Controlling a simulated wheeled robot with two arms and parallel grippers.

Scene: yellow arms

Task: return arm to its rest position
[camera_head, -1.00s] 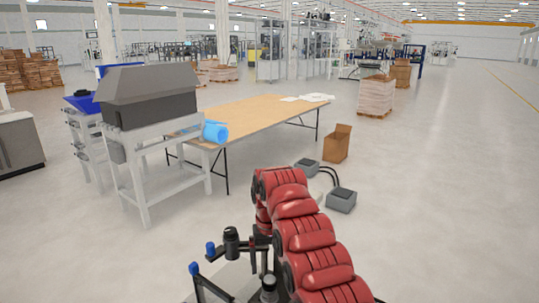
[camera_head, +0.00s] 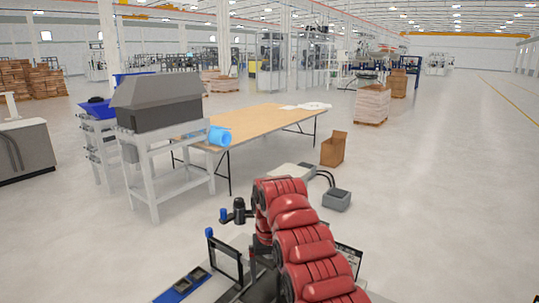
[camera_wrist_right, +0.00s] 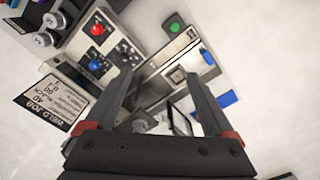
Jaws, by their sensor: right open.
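My right gripper (camera_wrist_right: 160,78) shows large in the right wrist view. Its two dark fingers stand apart with nothing between them, over a work station with buttons. In the head view a thick red segmented arm (camera_head: 305,250) rises from the bottom right, bent at the top. The gripper at its end is hidden or cannot be made out there. My left gripper is in neither view.
The wrist view shows a red button (camera_wrist_right: 97,29), a green button (camera_wrist_right: 174,26) and a "WELD JOB" card (camera_wrist_right: 52,98). In the head view stand a wooden table (camera_head: 268,122), a grey hooded machine (camera_head: 160,102) and a cardboard box (camera_head: 333,149). Open floor lies at right.

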